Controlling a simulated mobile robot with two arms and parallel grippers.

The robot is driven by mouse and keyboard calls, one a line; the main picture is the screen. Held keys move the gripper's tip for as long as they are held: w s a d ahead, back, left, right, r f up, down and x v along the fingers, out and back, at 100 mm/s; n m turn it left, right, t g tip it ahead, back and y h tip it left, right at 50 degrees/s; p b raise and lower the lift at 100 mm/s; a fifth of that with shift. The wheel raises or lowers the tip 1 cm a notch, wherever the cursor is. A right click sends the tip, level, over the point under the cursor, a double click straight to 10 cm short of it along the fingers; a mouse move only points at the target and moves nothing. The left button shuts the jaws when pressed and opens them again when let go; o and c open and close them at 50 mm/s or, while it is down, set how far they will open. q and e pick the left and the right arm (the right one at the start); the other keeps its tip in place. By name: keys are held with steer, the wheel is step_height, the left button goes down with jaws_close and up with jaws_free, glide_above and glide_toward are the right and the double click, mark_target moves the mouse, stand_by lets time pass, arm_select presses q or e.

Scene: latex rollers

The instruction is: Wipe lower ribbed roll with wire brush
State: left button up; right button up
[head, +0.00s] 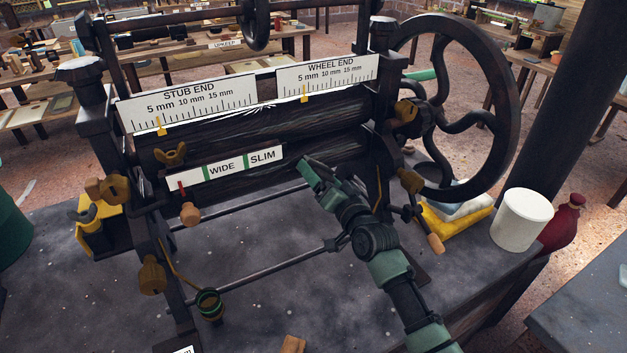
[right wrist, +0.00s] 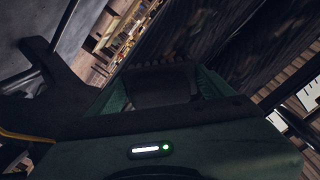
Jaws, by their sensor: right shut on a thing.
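The latex mangle holds two dark ribbed rolls between its side frames. The lower ribbed roll (head: 340,150) lies under the upper roll (head: 240,122), and the WIDE/SLIM plate hides much of its left part. My right gripper (head: 320,182) is in front of the lower roll, just right of that plate. It is shut on a dark thing, taken to be the wire brush (right wrist: 165,85), between the green fingers in the right wrist view. My left gripper is not in view.
The WIDE/SLIM plate (head: 238,163) and thin crossbars (head: 255,197) are close to my right arm. A large handwheel (head: 507,95), a white tub (head: 521,220) and folded cloths (head: 455,215) stand at the right. A small cup (head: 209,305) hangs at the front left.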

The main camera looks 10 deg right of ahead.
steer(key=shift+w+d, duration=0.35)
steer(key=shift+d, duration=0.55)
steer(key=shift+w+d+b, duration=0.25)
steer(key=shift+d+b, duration=0.35)
steer(key=shift+d, duration=0.05)
steer(key=shift+w+d+b, duration=0.2)
steer(key=shift+d+b, duration=0.35)
steer(key=shift+d, duration=0.3)
steer(key=shift+r, duration=0.1)
steer(key=shift+s+p, duration=0.3)
steer(key=shift+p, duration=0.1)
steer(key=shift+p+v, duration=1.15)
steer(key=shift+v, duration=1.45)
